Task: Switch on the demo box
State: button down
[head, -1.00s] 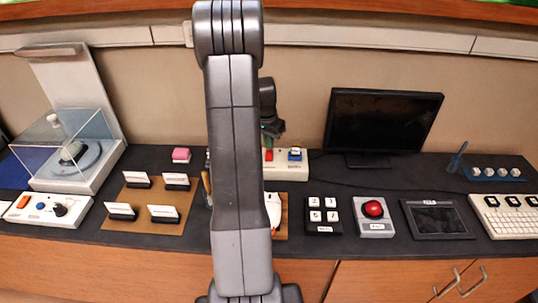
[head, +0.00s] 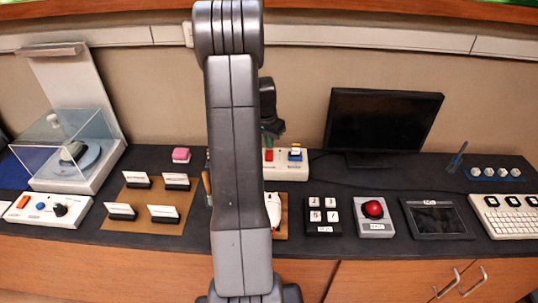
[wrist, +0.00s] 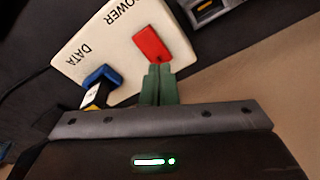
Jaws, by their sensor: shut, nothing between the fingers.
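A white box (head: 292,172) with a red switch (head: 269,156) and a blue plug (head: 295,152) stands at the back middle of the counter, partly hidden by my arm. In the wrist view the box (wrist: 103,48) reads POWER beside the red switch (wrist: 151,43) and DATA beside the blue plug (wrist: 102,76). My gripper (wrist: 157,70) has its green fingers together and empty. The fingertips are at the near end of the red switch; I cannot tell whether they touch it. In the head view my gripper (head: 272,134) is above the box.
A black monitor (head: 384,120) stands right of the box. A keypad (head: 323,216), red button box (head: 374,216) and small screen (head: 437,218) line the front. A brown card board (head: 146,209) and clear-covered turntable (head: 66,175) are at left.

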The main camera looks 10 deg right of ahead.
aim_at(269, 152)
jog(key=shift+f+b, duration=0.7)
jog(key=shift+f, duration=0.2)
dwell(0.6)
jog(key=shift+r, duration=0.1)
jog(key=shift+r+p, duration=2.15)
jog(key=shift+r, duration=1.3)
jog(key=shift+f, duration=0.2)
notch_tip(269, 152, down, 7)
jog(key=b, duration=0.4)
jog(key=shift+r, duration=0.2)
